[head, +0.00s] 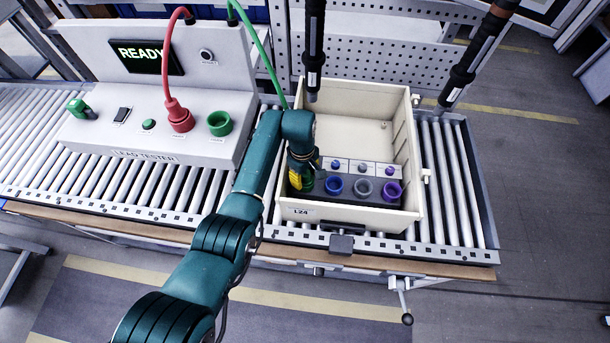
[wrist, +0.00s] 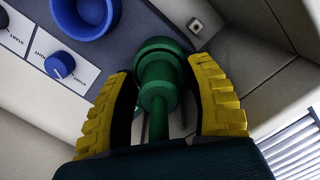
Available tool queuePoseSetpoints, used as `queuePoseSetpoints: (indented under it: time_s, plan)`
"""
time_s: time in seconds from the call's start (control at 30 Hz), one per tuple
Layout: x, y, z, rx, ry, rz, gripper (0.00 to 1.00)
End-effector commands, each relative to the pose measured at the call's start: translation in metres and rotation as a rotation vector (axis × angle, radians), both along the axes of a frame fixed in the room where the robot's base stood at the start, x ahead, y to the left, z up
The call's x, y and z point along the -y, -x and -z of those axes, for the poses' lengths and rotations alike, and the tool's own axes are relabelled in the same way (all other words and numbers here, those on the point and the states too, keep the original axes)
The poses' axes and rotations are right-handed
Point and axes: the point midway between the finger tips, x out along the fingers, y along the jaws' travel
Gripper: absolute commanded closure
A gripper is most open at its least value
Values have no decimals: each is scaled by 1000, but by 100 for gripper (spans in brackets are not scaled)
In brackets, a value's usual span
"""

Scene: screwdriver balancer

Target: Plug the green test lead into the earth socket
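The green test lead's plug (wrist: 158,85) stands between the yellow fingertips of my gripper (wrist: 160,88) in the wrist view. The fingers appear closed on its sides. Its cable runs back toward the palm. In the head view my gripper (head: 303,172) is at the left end of the grey socket panel (head: 345,190) inside the cream bin. A green socket (head: 307,183) shows partly beside the fingers; its label is not readable. The plug lines up over that end, and I cannot tell how deep it sits. The green cable (head: 262,48) passes behind my arm.
Blue (head: 334,186), grey (head: 363,188) and purple (head: 392,189) sockets and small knobs share the panel. The cream bin's (head: 412,150) walls surround it. The lead tester (head: 205,80) reads READY, with a red plug (head: 180,115) and green holder (head: 220,123).

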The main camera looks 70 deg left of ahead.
Motion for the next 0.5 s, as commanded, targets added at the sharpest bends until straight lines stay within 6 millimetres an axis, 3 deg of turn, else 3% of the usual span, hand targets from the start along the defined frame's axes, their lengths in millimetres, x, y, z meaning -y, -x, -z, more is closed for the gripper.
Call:
queuePoseSetpoints:
  time_s: [0.13, 0.23, 0.5]
  plan:
    - [0, 0, -2, 0, 0, 0, 48]
    - [-2, 0, -15, 3, -4, 0, 48]
    - [-6, 2, -81, 3, -4, 0, 48]
